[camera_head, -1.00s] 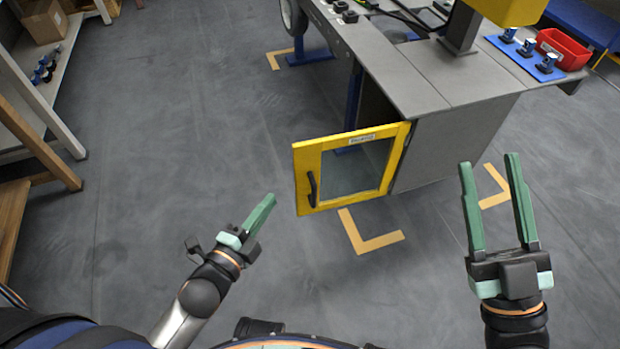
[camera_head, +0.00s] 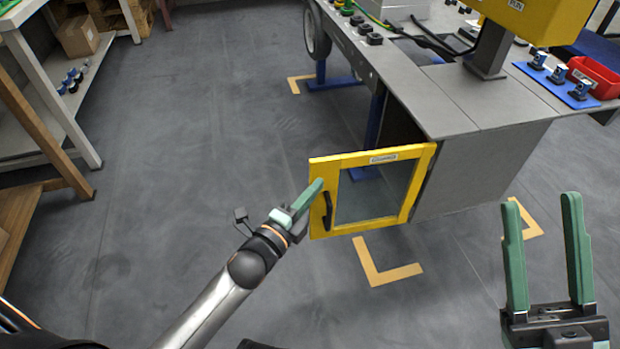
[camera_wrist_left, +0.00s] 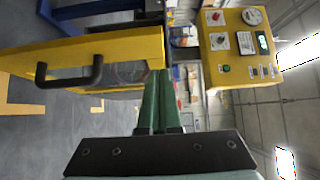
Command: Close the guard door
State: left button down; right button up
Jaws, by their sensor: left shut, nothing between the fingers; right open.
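The guard door (camera_head: 372,158) has a yellow frame, a clear pane and a black handle (camera_head: 327,210) on its left side. It stands swung open from the grey bench cabinet (camera_head: 470,170), hinged at its right edge. My left gripper (camera_head: 317,186) is shut and empty, at the door's free left edge near the handle; I cannot tell if it touches. In the left wrist view the shut fingers (camera_wrist_left: 159,105) lie beside the yellow door frame (camera_wrist_left: 120,45), with the handle (camera_wrist_left: 70,72) to their left. My right gripper (camera_head: 542,250) is open and empty at the lower right, apart from the door.
The bench top (camera_head: 430,95) carries a yellow control box (camera_head: 515,15), a red bin (camera_head: 594,76) and a blue rack (camera_head: 557,86). Shelving (camera_head: 60,110) stands at the left. The floor between shelving and door is clear.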

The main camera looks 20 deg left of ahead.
aim_at(320, 164)
pick_arm(q)
jog(key=shift+w+a+b, duration=0.2)
jog(key=shift+w+a, duration=0.35)
jog(key=shift+w, duration=0.35)
jog(key=shift+w+a+b, duration=0.2)
jog(key=shift+w+a, duration=0.3)
jog(key=shift+w, duration=0.35)
